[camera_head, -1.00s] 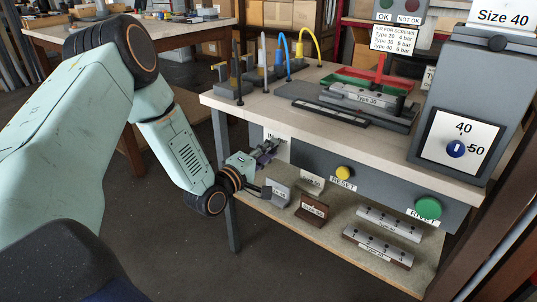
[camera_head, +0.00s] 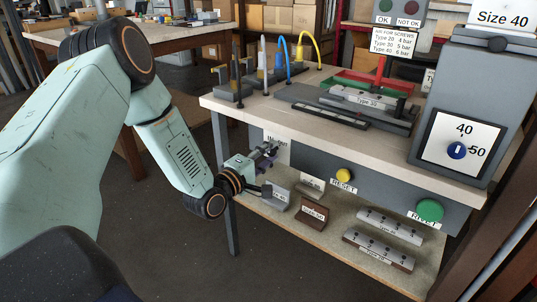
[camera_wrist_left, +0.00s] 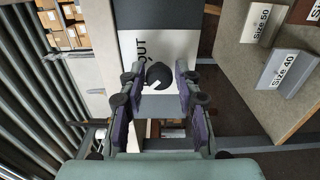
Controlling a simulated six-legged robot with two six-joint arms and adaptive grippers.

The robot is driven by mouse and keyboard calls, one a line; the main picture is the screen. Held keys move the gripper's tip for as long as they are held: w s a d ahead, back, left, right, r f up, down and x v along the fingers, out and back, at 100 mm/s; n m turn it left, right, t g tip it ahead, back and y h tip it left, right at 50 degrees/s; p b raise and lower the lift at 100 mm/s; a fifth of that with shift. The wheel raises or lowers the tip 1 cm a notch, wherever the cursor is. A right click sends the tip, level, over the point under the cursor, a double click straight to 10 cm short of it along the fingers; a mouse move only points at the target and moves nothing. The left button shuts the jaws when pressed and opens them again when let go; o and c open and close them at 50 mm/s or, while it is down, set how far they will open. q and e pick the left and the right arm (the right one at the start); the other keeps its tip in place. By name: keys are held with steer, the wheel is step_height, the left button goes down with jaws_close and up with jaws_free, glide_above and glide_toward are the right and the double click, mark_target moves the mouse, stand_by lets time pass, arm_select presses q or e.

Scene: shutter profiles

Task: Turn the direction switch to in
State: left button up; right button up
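The direction switch (camera_wrist_left: 158,76) is a black round knob with a white mark on a white label plate (camera_wrist_left: 130,57). The word OUT shows beside it in the left wrist view; any other wording there is hidden. In the head view the label plate (camera_head: 283,151) is on the bench's front panel, partly behind my gripper. My left gripper (camera_wrist_left: 158,88) is open, with its purple-padded fingers on both sides of the knob. A gap shows on each side, and I cannot tell whether either finger touches it. My right gripper is not in view.
The yellow RESET button (camera_head: 344,175) and green RIVET button (camera_head: 429,210) are farther right on the panel. The bench top (camera_head: 227,104) is above my gripper. A lower shelf (camera_head: 318,238) below holds several size blocks, including Size 40 (camera_wrist_left: 288,70).

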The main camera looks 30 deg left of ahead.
arm_select(q)
steer(key=shift+o, duration=1.3)
steer(key=s, duration=0.7)
steer(key=shift+s+a, duration=0.25)
steer(key=shift+a, duration=0.05)
